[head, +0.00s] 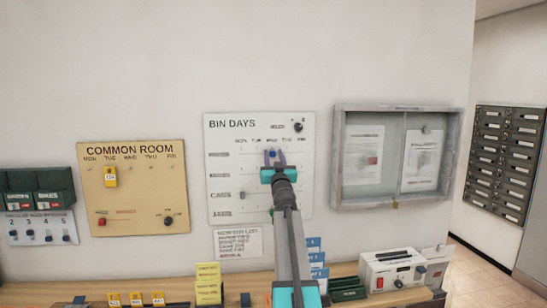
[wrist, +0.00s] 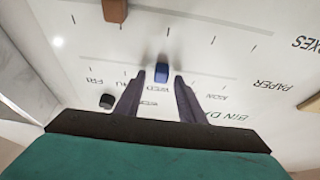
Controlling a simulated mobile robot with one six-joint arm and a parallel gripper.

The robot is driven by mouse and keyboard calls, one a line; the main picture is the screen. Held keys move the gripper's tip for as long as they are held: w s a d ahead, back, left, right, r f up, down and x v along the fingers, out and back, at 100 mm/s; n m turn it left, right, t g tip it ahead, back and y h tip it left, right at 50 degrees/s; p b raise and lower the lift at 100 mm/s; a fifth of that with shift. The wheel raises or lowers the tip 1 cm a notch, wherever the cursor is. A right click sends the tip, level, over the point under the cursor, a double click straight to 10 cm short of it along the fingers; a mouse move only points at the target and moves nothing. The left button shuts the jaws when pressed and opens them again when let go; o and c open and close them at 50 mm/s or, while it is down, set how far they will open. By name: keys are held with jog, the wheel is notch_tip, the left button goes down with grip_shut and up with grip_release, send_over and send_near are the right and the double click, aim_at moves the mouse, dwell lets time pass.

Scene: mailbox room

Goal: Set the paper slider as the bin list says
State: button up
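The white BIN DAYS board (head: 225,170) hangs on the wall in the head view. The blue paper slider (wrist: 162,72) shows in the wrist view, which is upside down. It sits on the PAPER row, about in line with the WED label. My gripper (wrist: 160,77) is open, with one finger on each side of the slider and a small gap at both sides. In the head view my gripper (head: 275,158) is at the board's upper middle, and my arm hides part of the lower rows. A white list sheet (head: 237,243) hangs under the board, its text too small to read.
A brown slider (wrist: 115,10) is on the neighbouring row. A black knob (head: 298,127) is at the board's upper right. The COMMON ROOM board (head: 135,200) is left, a glass notice case (head: 393,195) right. A white device (head: 392,268) stands on the shelf below.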

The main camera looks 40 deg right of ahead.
jog(key=b+v, duration=0.2)
jog(key=v, duration=1.1)
jog(key=shift+s+a+f, duration=0.15)
jog(key=shift+s, duration=0.1)
dwell(0.9)
